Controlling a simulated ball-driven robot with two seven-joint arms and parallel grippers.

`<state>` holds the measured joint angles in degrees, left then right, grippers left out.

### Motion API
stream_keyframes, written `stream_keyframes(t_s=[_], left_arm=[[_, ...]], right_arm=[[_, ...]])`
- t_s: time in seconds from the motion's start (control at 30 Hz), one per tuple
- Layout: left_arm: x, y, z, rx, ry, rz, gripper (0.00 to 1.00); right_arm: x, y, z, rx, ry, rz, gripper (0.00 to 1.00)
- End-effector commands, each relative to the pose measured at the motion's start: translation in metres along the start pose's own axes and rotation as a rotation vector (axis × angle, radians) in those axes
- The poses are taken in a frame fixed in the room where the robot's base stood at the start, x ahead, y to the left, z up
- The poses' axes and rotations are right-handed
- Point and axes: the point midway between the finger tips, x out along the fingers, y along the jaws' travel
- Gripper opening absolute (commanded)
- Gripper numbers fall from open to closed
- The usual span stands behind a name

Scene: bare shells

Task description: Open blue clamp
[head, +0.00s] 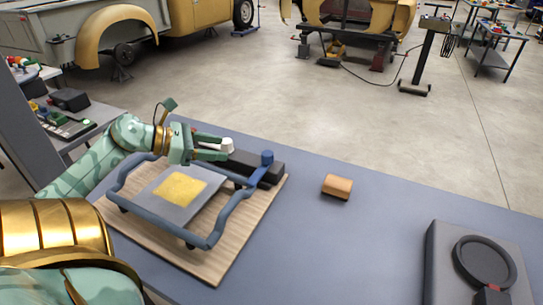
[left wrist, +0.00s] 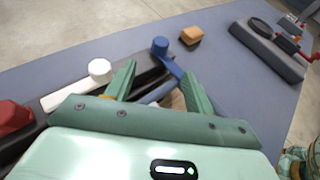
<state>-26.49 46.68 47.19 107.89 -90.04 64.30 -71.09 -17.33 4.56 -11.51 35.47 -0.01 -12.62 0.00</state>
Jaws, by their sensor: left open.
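The blue clamp shows in the head view as a short lever with a round blue knob (head: 267,157), at the right end of a black bar (head: 250,168) on the wooden board (head: 228,262). The blue clamp's knob also shows in the left wrist view (left wrist: 160,46), ahead of the fingers, with its arm running down to the right. My left gripper (head: 226,149) is open and empty, above the bar and left of the blue knob. Its fingers (left wrist: 160,84) are apart. A white-knobbed lever (left wrist: 99,69) lies just left of the fingers. My right gripper is not in view.
A blue tubular frame (head: 208,240) surrounds a grey plate with a yellow square (head: 181,187). A red knob (left wrist: 14,116) is at the bar's left in the wrist view. An orange-brown block (head: 337,186) and a grey case (head: 440,265) stand right; the table between is clear.

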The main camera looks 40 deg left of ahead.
Motion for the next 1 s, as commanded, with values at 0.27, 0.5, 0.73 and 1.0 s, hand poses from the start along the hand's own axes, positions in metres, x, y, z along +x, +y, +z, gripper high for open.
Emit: stream_keyframes(t_s=[0.27,0.5,0.73,1.0], left_arm=[[0.068,0.000,-0.002,0.004,-0.001,-0.003,0.54],[0.122,0.000,-0.001,0.002,-0.001,-0.001,0.54],[0.146,0.000,0.000,0.001,-0.001,0.000,0.54],[0.149,0.000,0.001,0.001,-0.001,0.000,0.54]], right_arm=[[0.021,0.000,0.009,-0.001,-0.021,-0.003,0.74],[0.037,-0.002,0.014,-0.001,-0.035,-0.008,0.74],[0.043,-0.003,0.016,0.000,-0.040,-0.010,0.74],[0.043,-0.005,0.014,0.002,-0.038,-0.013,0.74]])
